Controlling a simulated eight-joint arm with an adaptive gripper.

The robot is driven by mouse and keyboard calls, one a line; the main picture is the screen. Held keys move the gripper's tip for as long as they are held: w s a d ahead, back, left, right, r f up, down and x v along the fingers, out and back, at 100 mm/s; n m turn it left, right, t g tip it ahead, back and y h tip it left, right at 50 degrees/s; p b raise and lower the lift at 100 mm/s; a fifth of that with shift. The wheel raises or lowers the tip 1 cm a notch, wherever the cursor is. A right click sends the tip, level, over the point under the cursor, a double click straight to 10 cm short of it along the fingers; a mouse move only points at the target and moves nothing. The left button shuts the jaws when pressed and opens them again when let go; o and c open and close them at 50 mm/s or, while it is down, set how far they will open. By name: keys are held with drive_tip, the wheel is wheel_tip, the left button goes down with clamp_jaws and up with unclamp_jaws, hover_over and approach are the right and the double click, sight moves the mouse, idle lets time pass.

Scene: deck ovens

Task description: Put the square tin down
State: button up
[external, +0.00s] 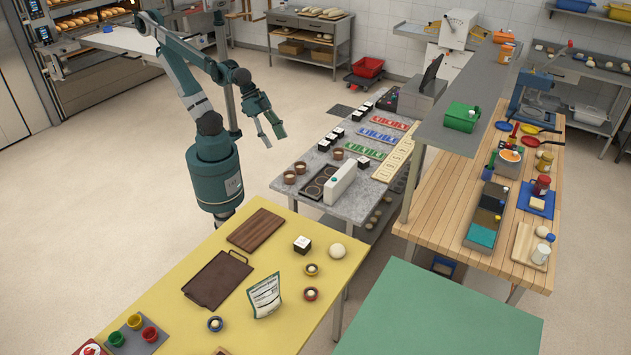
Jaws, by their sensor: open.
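Several small dark square tins with white tops are in view, and I cannot tell which one the task means. One square tin (302,245) stands upright on the yellow table (335,272), near its back right corner. Other similar tins (338,132) stand in a row on the grey stone table (351,200). My gripper (275,138) is open and appears empty. It hangs in the air left of the grey table, apart from every tin and well behind the yellow table in the picture.
A white block (340,183) and round tins are on the grey table. The green table (437,315) is bare.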

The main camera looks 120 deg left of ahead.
drive_tip(key=shift+s+a+f+t, duration=0.2)
drive_tip(key=shift+s+a+f, duration=0.1)
drive_tip(key=shift+s, duration=0.4)
drive_tip(key=shift+s+a+f+t, duration=0.2)
drive_tip(key=shift+s+a, duration=0.1)
drive_tip(key=shift+s, duration=0.35)
